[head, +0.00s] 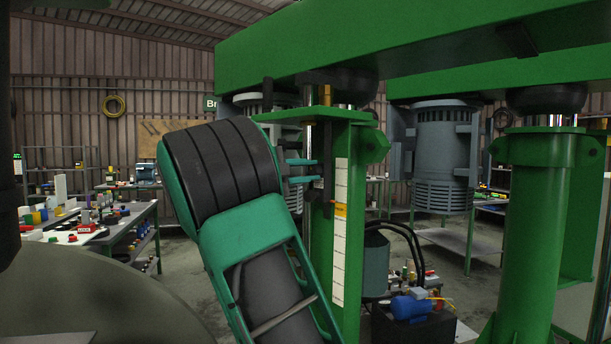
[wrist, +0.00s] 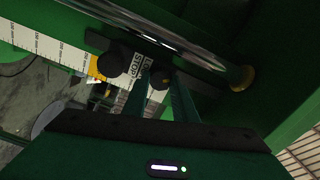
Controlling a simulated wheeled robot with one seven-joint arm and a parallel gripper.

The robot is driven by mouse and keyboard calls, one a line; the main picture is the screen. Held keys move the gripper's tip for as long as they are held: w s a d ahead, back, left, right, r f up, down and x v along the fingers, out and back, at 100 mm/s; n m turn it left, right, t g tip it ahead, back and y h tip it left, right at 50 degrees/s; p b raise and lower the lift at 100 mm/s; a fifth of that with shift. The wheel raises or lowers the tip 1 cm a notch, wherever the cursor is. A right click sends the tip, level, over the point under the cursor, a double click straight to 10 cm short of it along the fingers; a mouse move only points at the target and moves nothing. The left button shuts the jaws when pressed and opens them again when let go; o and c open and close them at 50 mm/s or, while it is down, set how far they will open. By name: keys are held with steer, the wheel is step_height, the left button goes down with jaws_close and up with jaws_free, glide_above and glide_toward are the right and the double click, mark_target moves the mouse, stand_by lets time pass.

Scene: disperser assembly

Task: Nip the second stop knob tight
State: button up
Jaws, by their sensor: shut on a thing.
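My gripper (head: 312,171) reaches from my arm to the green column, its teal fingers level beside a dark upright part on the column. In the wrist view my gripper (wrist: 160,88) has its two fingers on either side of a black stop knob (wrist: 158,77), shut on it. A second black knob (wrist: 111,62) sits to the left, apart from the fingers. A white STOP label (wrist: 137,72) lies between the two knobs, partly covered by a finger. In the head view the held knob is too small to tell apart.
A white scale strip (head: 340,245) with a yellow mark runs down the green column (head: 353,200). A polished rod (wrist: 165,30) passes close beyond the knobs. A green crossbeam (head: 400,45) spans overhead. A blue motor unit (head: 410,305) stands low at the right. A workbench (head: 135,215) is at the left.

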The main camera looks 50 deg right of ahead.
steer(key=shift+w, duration=0.1)
steer(key=o, duration=1)
steer(key=shift+o, duration=0.2)
steer(key=shift+a, duration=0.1)
steer(key=w+a, duration=0.1)
steer(key=a, duration=0.9)
steer(key=shift+w+a, duration=0.15)
steer(key=shift+a, duration=0.15)
steer(key=shift+f, duration=0.1)
